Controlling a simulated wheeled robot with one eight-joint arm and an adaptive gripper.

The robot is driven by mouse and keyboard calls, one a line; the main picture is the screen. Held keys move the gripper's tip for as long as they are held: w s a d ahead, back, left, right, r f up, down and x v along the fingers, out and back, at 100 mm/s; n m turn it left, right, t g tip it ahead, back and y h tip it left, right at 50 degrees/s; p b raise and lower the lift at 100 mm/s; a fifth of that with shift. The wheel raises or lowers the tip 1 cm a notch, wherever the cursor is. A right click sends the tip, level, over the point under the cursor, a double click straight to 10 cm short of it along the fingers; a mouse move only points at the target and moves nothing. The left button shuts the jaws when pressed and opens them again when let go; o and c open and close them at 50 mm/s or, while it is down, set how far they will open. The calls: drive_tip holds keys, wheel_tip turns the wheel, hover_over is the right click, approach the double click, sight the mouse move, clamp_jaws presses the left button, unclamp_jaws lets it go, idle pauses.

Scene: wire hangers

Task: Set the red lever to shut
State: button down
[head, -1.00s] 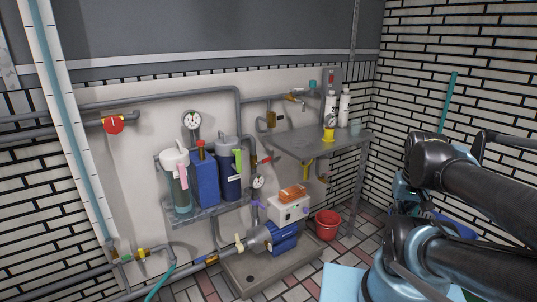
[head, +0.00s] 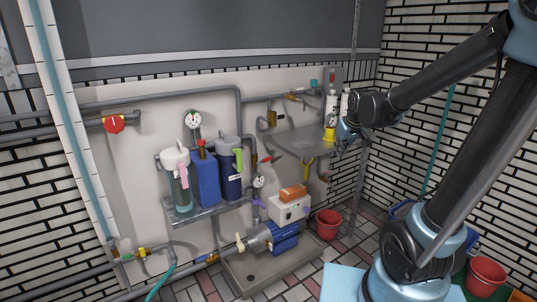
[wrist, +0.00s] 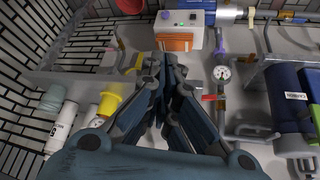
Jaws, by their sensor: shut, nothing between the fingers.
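A red lever (head: 268,160) sits on the pipework just right of the dark blue filter housing, sticking out roughly sideways in the head view. It also shows small in the wrist view (wrist: 208,97), right of my fingers and near a gauge. Its exact setting is hard to read. A second small red handle (head: 325,179) is under the shelf. My gripper (head: 342,147) is shut and empty, at the right front of the shelf, well to the right of the lever and apart from it. In the wrist view my gripper (wrist: 163,62) has its fingers together, pointing towards the white box.
The metal shelf (head: 300,145) holds bottles and a yellow item near my arm. A yellow handle (head: 308,164) hangs below it. The white box (head: 289,209) with an orange top and the blue pump (head: 274,238) stand lower. A red bucket (head: 328,224) is on the floor.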

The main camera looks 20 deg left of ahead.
drive_tip(key=w+a+n, duration=0.1)
drive_tip(key=w+a, duration=0.1)
drive_tip(key=a, duration=0.3)
drive_tip(key=w+a+f+y, duration=0.1)
drive_tip(key=w+a, duration=0.2)
drive_tip(key=a, duration=0.2)
drive_tip(key=w+a+n+t+y, duration=0.1)
drive_tip(key=w+a, duration=0.2)
drive_tip(key=a, duration=0.2)
drive_tip(key=shift+w+a+f+n, duration=0.1)
drive_tip(key=shift+a+f+n, duration=0.2)
drive_tip(key=shift+a+f, duration=0.1)
drive_tip(key=w+a+f+n+y, duration=0.1)
drive_tip(key=a+f, duration=0.1)
drive_tip(key=a, duration=0.5)
drive_tip(key=w+a+f+n+y, duration=0.1)
drive_tip(key=w+a+f, duration=0.1)
drive_tip(key=a, duration=0.4)
hover_over(265, 161)
drive_tip(key=w+d, duration=0.1)
wheel_tip(265, 161, down, 7)
drive_tip(key=shift+s+a, duration=0.1)
